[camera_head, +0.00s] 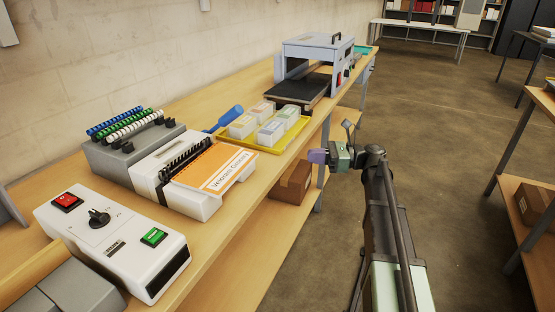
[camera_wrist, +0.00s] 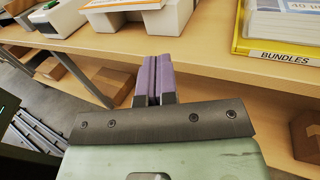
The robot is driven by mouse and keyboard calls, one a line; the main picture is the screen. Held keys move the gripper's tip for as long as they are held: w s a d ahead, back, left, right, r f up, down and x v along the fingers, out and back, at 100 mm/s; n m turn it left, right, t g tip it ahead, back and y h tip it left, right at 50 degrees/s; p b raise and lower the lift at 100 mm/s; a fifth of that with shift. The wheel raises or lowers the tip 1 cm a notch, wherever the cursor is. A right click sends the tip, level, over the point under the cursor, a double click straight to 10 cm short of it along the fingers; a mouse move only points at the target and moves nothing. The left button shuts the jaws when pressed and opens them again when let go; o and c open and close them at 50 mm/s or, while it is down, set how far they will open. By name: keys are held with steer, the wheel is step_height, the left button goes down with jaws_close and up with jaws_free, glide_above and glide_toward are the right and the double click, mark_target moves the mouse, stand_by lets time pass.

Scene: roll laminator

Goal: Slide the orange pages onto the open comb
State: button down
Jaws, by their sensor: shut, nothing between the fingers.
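The orange pages (camera_head: 213,170), with a white label strip, lie on the front of the white binding machine (camera_head: 150,186). A row of black comb teeth (camera_head: 182,160) stands along the pages' back edge; I cannot tell whether the pages are on the teeth. In the wrist view, only the front edge of the orange pages (camera_wrist: 122,3) shows at the top, and the comb is out of view. My gripper (camera_head: 314,156) is off the table's front edge, right of the pages and apart from them. Its purple fingers (camera_wrist: 154,78) are shut and empty.
A yellow tray (camera_head: 262,149) of paper bundles sits right of the binding machine, with a blue-handled tool (camera_head: 230,118) behind. A white control box (camera_head: 112,240) stands at front left. A grey press (camera_head: 315,60) is farther back. A lower shelf holds a cardboard box (camera_head: 292,183).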

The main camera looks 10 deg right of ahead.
steer(key=a, duration=0.4)
steer(key=w+a, duration=0.1)
steer(key=a, duration=0.4)
steer(key=w+a, duration=0.1)
steer(key=a, duration=0.3)
steer(key=shift+w+a, duration=0.25)
steer(key=shift+a, duration=0.05)
steer(key=shift+w+a, duration=0.15)
steer(key=shift+a, duration=0.75)
steer(key=s+d, duration=0.2)
steer(key=d, duration=1.2)
steer(key=shift+s, duration=0.3)
